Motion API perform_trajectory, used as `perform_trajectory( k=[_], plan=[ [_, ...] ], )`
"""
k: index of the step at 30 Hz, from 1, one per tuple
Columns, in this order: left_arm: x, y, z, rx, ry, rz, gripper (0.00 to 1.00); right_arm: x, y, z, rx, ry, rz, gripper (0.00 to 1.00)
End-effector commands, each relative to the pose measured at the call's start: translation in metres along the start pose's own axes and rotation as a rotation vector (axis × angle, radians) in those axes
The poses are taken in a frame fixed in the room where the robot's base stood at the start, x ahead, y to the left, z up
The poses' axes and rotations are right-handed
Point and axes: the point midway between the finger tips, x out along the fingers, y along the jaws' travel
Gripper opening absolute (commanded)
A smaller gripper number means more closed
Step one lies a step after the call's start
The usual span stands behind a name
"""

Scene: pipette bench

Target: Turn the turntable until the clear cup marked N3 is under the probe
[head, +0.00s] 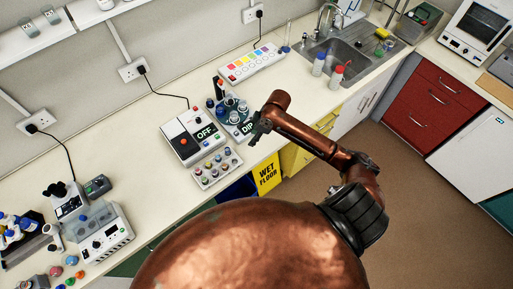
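The turntable (229,104) is a dark teal disc with several small cups on it, on the bench behind my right gripper. Some cups look clear, but their marks are too small to read, so I cannot tell which is N3. A dark upright post with an orange top (219,88), perhaps the probe's stand, rises at its back left. Which cup is under the probe cannot be told. My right gripper (258,131) is at the turntable's front right, beside a dark "DIP" sign (247,128). Its fingers are small and dark, and whether it touches anything is unclear. My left gripper is out of view.
A white and dark box reading "OFF" (206,133) stands left of the turntable. A rack of several small vials (216,168) is at the bench's front edge. A panel of coloured squares (252,63) lies behind, with the sink (345,55) to the right.

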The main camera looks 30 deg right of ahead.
Motion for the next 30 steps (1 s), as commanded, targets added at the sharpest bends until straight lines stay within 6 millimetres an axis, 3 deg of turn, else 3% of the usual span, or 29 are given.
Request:
perform_trajectory(
  k=[9, 20, 23, 26, 30],
  plan=[
    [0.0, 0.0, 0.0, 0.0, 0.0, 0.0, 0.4, 0.017, -0.03, 0.018, 0.048, 0.004, 0.016, 0.38],
    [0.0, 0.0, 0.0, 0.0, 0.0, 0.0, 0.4, 0.019, -0.034, 0.019, 0.054, 0.003, 0.02, 0.38],
    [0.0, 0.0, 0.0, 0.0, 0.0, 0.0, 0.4, 0.021, -0.034, 0.02, 0.057, 0.004, 0.02, 0.33],
    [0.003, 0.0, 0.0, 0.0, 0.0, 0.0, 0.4, 0.032, -0.04, 0.028, 0.085, 0.006, 0.023, 0.26],
    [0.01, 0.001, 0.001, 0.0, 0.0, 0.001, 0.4, 0.064, -0.055, 0.054, 0.179, 0.01, 0.045, 0.17]
  ],
)
